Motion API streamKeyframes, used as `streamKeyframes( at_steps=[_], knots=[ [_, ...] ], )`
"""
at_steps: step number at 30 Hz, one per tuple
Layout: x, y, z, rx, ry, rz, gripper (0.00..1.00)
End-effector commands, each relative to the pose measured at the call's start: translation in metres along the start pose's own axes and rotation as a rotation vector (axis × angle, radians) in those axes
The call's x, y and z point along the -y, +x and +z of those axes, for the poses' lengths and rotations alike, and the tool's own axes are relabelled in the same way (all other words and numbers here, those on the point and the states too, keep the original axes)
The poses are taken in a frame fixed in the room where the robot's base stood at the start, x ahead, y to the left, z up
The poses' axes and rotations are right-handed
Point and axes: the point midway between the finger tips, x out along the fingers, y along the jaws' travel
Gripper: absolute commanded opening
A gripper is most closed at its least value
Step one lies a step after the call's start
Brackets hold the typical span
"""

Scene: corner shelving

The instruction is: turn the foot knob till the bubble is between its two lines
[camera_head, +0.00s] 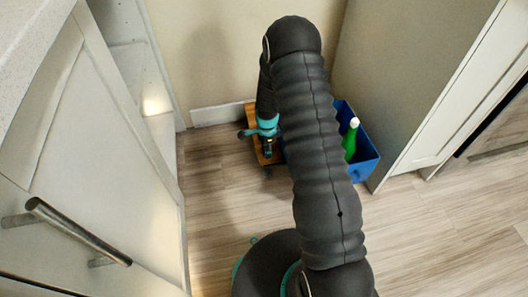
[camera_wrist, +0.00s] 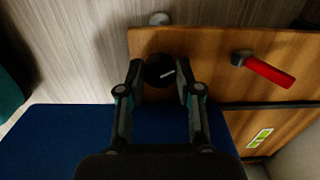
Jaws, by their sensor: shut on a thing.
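The foot knob (camera_wrist: 158,69) is a round black knob with a white mark on top, at the upper left of a wooden board (camera_wrist: 215,50) in the wrist view. My gripper (camera_wrist: 160,82) has one finger on each side of the knob and is shut on it. The white mark slants slightly up to the right. A small yellow-green level vial (camera_wrist: 261,138) lies at the lower right. Its bubble and two lines are too small to tell apart. In the head view my gripper (camera_head: 267,148) is low over the wooden board (camera_head: 250,112), hiding much of it.
A red handle (camera_wrist: 268,70) sticks out from the board right of the knob. A blue bin (camera_head: 368,166) with a green bottle (camera_head: 350,142) stands right of the board. White cabinets (camera_head: 95,150) flank the left; a tall grey panel (camera_head: 400,80) stands right. Open wood floor (camera_head: 215,205) lies in front.

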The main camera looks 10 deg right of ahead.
Motion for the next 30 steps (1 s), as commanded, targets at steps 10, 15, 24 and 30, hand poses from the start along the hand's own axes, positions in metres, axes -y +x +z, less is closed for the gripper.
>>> streamKeyframes(
  at_steps=[10,15,24,30],
  knots=[
    [0.0047,-0.002,-0.0022,0.0,0.327,-0.013,0.0],
    [0.0045,-0.0021,-0.0021,0.001,0.48,-0.012,0.0],
    [0.0041,-0.0029,-0.002,0.002,0.689,-0.011,0.0],
    [0.0038,-0.0032,-0.0019,0.002,0.769,-0.01,0.0]
  ],
)
